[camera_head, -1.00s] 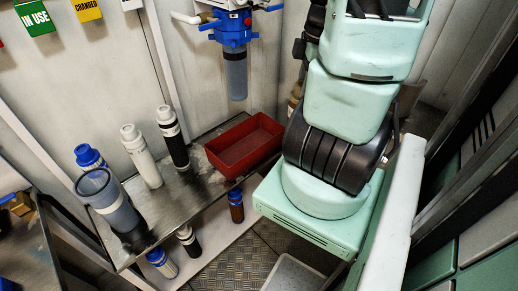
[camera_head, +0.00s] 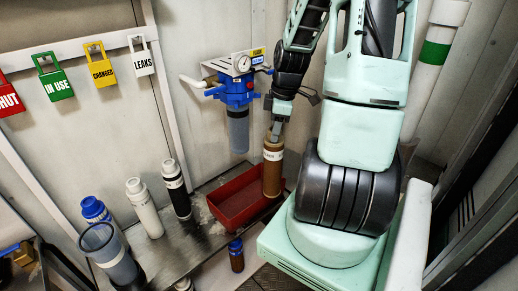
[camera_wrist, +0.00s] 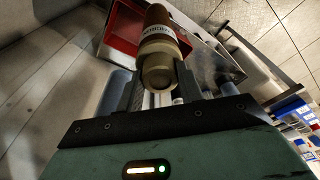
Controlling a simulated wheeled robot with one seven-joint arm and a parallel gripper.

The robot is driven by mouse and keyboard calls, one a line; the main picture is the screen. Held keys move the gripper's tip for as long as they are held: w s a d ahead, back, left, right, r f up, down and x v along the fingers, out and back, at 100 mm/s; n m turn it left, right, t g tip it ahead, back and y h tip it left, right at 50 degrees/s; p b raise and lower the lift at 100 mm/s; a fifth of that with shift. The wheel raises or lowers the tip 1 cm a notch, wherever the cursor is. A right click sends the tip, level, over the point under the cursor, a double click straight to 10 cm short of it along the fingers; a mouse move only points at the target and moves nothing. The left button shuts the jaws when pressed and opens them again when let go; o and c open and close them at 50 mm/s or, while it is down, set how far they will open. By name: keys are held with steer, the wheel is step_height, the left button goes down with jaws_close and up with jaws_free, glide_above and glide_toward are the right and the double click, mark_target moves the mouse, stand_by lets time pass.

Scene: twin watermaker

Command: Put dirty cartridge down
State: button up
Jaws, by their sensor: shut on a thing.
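A brown dirty cartridge (camera_head: 272,170) with a pale label band hangs upright from my gripper (camera_head: 278,130). In the head view it is at the right end of the red tray (camera_head: 226,222), overlapping that end in the picture; I cannot tell whether it touches the tray. In the wrist view the cartridge (camera_wrist: 158,55) is held by its end between the two fingers of my gripper (camera_wrist: 160,85), and it points away toward the red tray (camera_wrist: 122,25). My gripper is shut on the cartridge. The inside of the tray that shows is empty.
A metal bench (camera_head: 190,228) carries a black cartridge (camera_head: 176,188), a white cartridge (camera_head: 144,208) and a clear housing (camera_head: 109,254) with blue parts nearby. A blue filter head (camera_head: 236,92) with a gauge hangs on the wall behind the tray.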

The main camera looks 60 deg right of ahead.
steer(key=w+d, duration=0.1)
steer(key=w, duration=0.5)
step_height(320, 180, down, 12)
steer(key=p, duration=0.1)
steer(key=shift+w+d+r+p, duration=0.25)
steer(key=shift+w+d+p, duration=0.05)
steer(key=shift+w, duration=0.05)
steer(key=shift+f, duration=0.1)
steer(key=o, duration=0.9)
steer(key=r, duration=0.4)
steer(key=s+r, duration=0.1)
steer(key=r, duration=0.3)
steer(key=d+r+b, duration=0.1)
steer(key=r, duration=0.3)
steer(key=shift+s+r, duration=0.1)
steer(key=shift+s, duration=0.15)
